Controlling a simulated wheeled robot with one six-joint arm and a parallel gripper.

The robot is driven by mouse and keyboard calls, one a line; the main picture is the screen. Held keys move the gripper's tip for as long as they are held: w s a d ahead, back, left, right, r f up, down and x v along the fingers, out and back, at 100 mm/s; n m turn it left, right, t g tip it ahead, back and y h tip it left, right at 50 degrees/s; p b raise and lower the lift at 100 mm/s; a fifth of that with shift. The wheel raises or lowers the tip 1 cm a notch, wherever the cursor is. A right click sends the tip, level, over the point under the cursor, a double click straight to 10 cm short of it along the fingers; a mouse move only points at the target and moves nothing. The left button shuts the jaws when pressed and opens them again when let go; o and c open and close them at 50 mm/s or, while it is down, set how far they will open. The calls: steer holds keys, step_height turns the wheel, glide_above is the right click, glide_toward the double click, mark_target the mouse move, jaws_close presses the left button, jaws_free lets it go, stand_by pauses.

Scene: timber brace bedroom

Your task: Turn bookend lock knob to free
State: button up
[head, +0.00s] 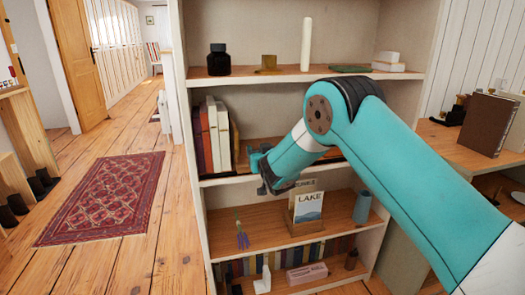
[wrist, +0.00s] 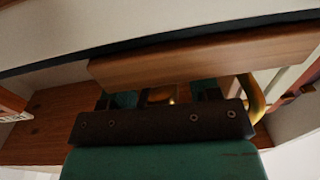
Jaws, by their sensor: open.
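My gripper (head: 259,160) reaches into the middle shelf, just right of a row of upright books (head: 211,140). A wooden upright piece (head: 234,140), likely the bookend, stands at the right end of the books, partly hidden behind my gripper. In the wrist view my gripper (wrist: 163,98) is open, with its teal fingers apart beyond a dark bar. A small brass-coloured part (wrist: 160,95), possibly the lock knob, shows between the fingers; I cannot tell whether they touch it. A brown wooden board (wrist: 200,60) lies just beyond. The knob's setting cannot be read.
The upper shelf (head: 285,72) holds a black jar (head: 219,60), a brass-coloured object (head: 267,64) and a white cylinder (head: 306,44). The shelf below holds a LAKE book (head: 306,210) and a grey-blue vase (head: 362,207). Open floor with a red rug (head: 105,198) lies left.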

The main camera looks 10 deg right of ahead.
steer(key=c, duration=0.9)
steer(key=shift+d, duration=0.35)
steer(key=shift+a, duration=0.2)
steer(key=shift+c, duration=0.2)
